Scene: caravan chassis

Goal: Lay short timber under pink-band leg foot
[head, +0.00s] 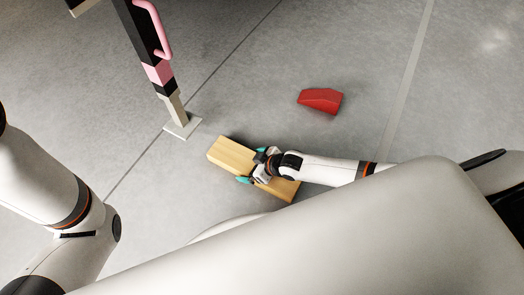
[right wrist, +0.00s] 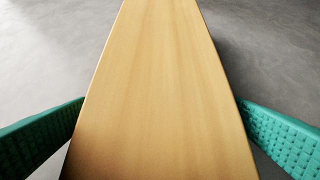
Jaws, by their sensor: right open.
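The short timber (head: 232,156) is a pale wooden block lying on the grey floor in the head view. The pink-band leg (head: 159,73) comes down at the upper left, and its square metal foot (head: 183,126) is just beyond the timber's left end, apart from it. My right gripper (head: 254,168) is over the timber with its teal fingers on either side. In the right wrist view the timber (right wrist: 160,90) runs between the two open fingers (right wrist: 160,135); a gap to it at the right finger is hard to judge. My left gripper is out of view.
A red wedge-shaped block (head: 320,101) lies on the floor right of the leg. A pink handle (head: 160,30) is on the leg's upper part. Dark and pale lines cross the floor. The floor around the foot is otherwise clear.

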